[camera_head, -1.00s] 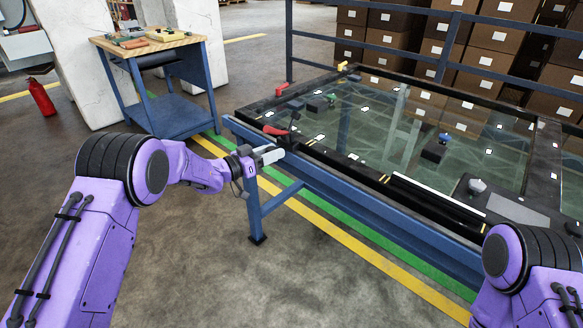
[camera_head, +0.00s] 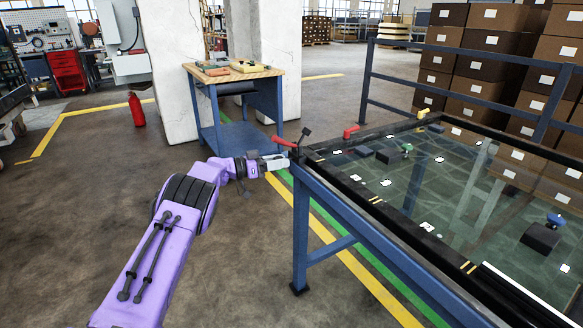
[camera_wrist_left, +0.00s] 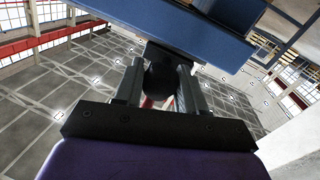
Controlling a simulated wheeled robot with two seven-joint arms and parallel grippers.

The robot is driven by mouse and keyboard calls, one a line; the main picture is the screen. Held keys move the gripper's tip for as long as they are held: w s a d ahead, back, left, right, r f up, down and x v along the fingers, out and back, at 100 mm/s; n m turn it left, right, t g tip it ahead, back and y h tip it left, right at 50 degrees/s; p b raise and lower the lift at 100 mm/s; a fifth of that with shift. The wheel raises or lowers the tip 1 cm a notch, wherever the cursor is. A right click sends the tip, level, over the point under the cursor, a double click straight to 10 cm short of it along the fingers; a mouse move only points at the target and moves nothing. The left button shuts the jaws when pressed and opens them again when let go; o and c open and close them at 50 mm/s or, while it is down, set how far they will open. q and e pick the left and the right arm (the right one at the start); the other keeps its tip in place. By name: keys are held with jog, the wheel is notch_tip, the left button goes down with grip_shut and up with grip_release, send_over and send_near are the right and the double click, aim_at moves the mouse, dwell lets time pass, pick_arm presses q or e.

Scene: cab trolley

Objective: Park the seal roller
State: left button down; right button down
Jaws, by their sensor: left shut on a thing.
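My left gripper (camera_head: 284,163) is at the near left corner of the blue trolley frame (camera_head: 318,193). In the left wrist view its fingers (camera_wrist_left: 158,88) are closed on either side of a dark rounded knob (camera_wrist_left: 158,80), which I take to be part of the seal roller. A dark block sits just above the knob, close under a blue beam (camera_wrist_left: 185,22). The fingers hide part of the knob, and the roller's wheel cannot be made out. A red handle (camera_head: 283,142) and a black lever (camera_head: 305,133) stand at the same corner. My right gripper is out of view.
The trolley carries a large glass pane (camera_head: 450,180) in a black frame, with a second red handle (camera_head: 350,131) farther back. A wooden-topped bench (camera_head: 232,75), a red extinguisher (camera_head: 136,110) and pillars stand behind.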

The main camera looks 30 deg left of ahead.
pick_arm(q)
jog(key=shift+a+r, duration=0.15)
jog(key=shift+r, duration=0.25)
jog(key=c, duration=0.7)
grip_release()
jog(key=shift+w+a, duration=0.1)
jog(key=shift+w, duration=0.05)
jog(key=shift+f, duration=0.25)
jog(key=v, duration=1)
jog(key=shift+a, duration=0.15)
